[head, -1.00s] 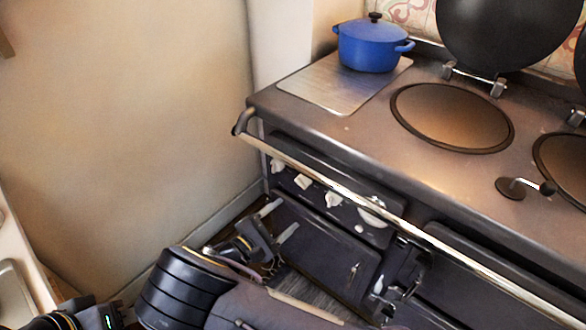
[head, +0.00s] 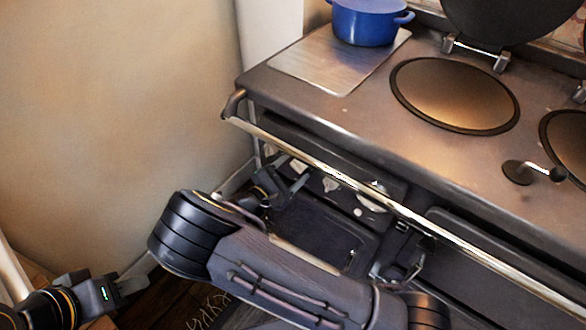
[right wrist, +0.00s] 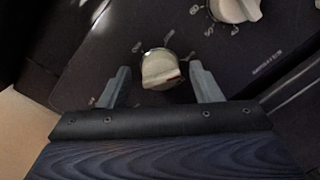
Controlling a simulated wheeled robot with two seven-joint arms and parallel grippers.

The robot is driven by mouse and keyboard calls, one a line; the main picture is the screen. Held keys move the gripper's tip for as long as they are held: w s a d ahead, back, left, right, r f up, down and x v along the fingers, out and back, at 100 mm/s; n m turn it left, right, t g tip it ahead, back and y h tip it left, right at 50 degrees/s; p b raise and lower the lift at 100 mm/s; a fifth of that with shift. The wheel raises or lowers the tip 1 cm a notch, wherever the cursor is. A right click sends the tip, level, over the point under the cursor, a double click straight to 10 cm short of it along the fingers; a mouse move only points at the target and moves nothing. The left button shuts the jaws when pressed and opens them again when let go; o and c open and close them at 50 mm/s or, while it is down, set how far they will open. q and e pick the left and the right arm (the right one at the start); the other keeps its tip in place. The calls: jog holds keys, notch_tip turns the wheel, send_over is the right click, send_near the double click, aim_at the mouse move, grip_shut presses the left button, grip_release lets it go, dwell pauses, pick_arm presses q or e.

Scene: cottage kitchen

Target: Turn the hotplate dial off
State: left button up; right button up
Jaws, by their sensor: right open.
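In the right wrist view a cream dial (right wrist: 160,69) with a small red mark sits on the dark panel, between the two grey fingers of my right gripper (right wrist: 162,86). The gripper is open, with a gap visible on both sides of the dial. A second cream dial (right wrist: 235,9) is cut by the top edge. In the head view my right gripper (head: 290,173) is under the front rail at the left end of the dial row, near a cream dial (head: 330,184). My left gripper (head: 132,284) is low at the left, away from the cooker; its jaw opening is unclear.
A metal rail (head: 350,178) runs along the cooker front above the panel. A blue pot (head: 366,24) stands at the back of a metal plate (head: 325,68). A round hotplate (head: 455,94) lies right of it. A bare wall (head: 110,100) is at the left.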

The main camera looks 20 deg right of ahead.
jog(key=c, duration=1)
jog(key=shift+o, duration=0.2)
